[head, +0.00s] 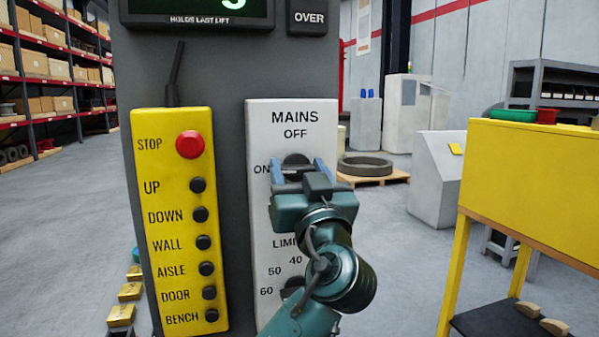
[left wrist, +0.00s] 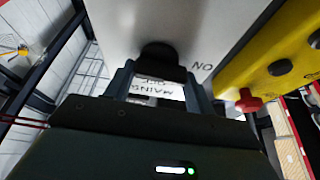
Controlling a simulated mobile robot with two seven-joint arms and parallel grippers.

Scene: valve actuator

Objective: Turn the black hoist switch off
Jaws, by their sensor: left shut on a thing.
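The black hoist switch (head: 296,159) is a dark rotary knob on the white MAINS plate (head: 262,215), with OFF printed above it and ON to its left. My left gripper (head: 303,171) is at the knob, with one blue-grey finger on each side, shut on it. The gripper body hides most of the knob, so I cannot tell exactly where its handle points. In the left wrist view the black knob (left wrist: 158,54) shows between the two fingers (left wrist: 160,75). My right gripper is not in view.
A yellow button box (head: 172,220) with a red STOP button (head: 190,144) is just left of the plate. A second dark knob (head: 292,286) sits lower on the plate, partly behind my arm. A yellow bench (head: 535,185) stands at the right. Grey floor lies between.

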